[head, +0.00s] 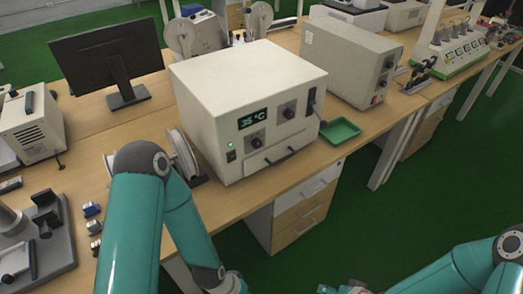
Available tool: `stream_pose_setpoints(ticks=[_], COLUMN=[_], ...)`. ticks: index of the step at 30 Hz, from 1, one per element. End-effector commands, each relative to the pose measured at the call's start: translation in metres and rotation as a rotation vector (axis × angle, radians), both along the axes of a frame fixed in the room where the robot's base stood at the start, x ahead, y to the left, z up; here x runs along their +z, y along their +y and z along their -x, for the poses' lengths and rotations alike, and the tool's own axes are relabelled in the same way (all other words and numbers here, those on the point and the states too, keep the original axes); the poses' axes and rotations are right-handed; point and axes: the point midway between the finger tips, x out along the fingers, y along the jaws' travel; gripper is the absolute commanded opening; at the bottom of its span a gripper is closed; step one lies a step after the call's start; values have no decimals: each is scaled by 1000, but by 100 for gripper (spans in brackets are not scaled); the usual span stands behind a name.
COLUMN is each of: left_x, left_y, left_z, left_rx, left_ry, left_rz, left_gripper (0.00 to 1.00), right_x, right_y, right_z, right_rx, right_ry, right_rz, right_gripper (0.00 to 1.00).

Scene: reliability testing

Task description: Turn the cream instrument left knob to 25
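The cream instrument (243,84) is a boxy unit standing on the wooden bench in the middle of the view. Its green display (252,118) reads 35 °C. Its left knob (256,142) sits on the front panel below the display, and its right knob (288,111) sits to the right of the display. The knob pointers are too small to read. My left arm reaches down in front of the bench and my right arm is at the lower right. Both arms run to the bottom edge, and the fingers of both grippers are out of view. Neither arm touches the instrument.
A green tray (340,131) lies to the right of the instrument. A second beige instrument (347,58) stands behind it. A monitor (108,64) stands at the left. Drawers (303,213) hang under the bench. The green floor in front is clear.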

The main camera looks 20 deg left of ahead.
Motion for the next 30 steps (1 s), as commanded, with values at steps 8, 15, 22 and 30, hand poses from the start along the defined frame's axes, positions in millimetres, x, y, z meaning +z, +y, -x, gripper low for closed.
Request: stream_pose_setpoints(ticks=[8,15,22,30], left_x=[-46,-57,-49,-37], left_y=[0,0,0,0], left_z=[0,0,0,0], left_rx=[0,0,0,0], left_ry=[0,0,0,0], left_rz=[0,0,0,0], left_gripper=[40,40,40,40], right_x=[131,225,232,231], right_y=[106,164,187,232], right_z=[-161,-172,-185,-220], right_rx=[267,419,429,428], right_ry=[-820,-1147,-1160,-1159], right_rz=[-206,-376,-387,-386], right_gripper=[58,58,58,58])
